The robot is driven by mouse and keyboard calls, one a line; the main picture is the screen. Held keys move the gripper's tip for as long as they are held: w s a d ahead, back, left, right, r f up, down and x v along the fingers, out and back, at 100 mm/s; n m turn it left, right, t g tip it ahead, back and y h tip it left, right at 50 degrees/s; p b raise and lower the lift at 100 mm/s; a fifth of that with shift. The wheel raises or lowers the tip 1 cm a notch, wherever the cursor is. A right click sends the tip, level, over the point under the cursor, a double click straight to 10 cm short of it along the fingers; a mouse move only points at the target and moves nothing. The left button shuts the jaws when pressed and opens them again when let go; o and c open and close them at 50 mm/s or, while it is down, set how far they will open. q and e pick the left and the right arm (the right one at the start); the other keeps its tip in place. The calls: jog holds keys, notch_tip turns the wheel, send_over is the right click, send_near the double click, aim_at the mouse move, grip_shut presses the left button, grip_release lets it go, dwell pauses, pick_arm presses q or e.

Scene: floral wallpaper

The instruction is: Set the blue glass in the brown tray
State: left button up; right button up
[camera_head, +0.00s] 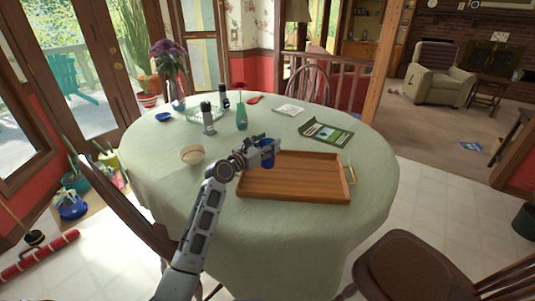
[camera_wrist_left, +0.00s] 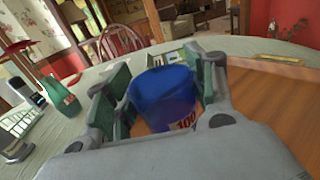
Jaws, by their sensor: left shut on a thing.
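My left gripper (camera_head: 262,148) is shut on the blue glass (camera_head: 267,158). The glass is at the back left part of the brown tray (camera_head: 295,182) on the table; I cannot tell if it touches the tray. In the left wrist view the blue glass (camera_wrist_left: 163,97) sits between the two fingers (camera_wrist_left: 160,90), roughly upright and slightly tilted, with a red number label low on its side. The wooden tray surface (camera_wrist_left: 275,105) shows to its right. My right gripper is not in view.
The table (camera_head: 150,165) has a green cloth. The tray's middle and right are clear. A chair (camera_head: 420,270) stands at the front right.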

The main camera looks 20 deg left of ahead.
pick_arm(q)
jog(key=shift+f, duration=0.55)
jog(key=shift+f+b, duration=0.4)
jog(key=shift+b, duration=0.05)
jog(key=shift+f+b, duration=0.3)
jog(key=shift+f, duration=0.6)
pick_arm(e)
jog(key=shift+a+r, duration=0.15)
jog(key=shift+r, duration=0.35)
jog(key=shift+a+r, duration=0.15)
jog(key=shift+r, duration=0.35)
pick_arm(q)
jog(key=shift+f, duration=0.1)
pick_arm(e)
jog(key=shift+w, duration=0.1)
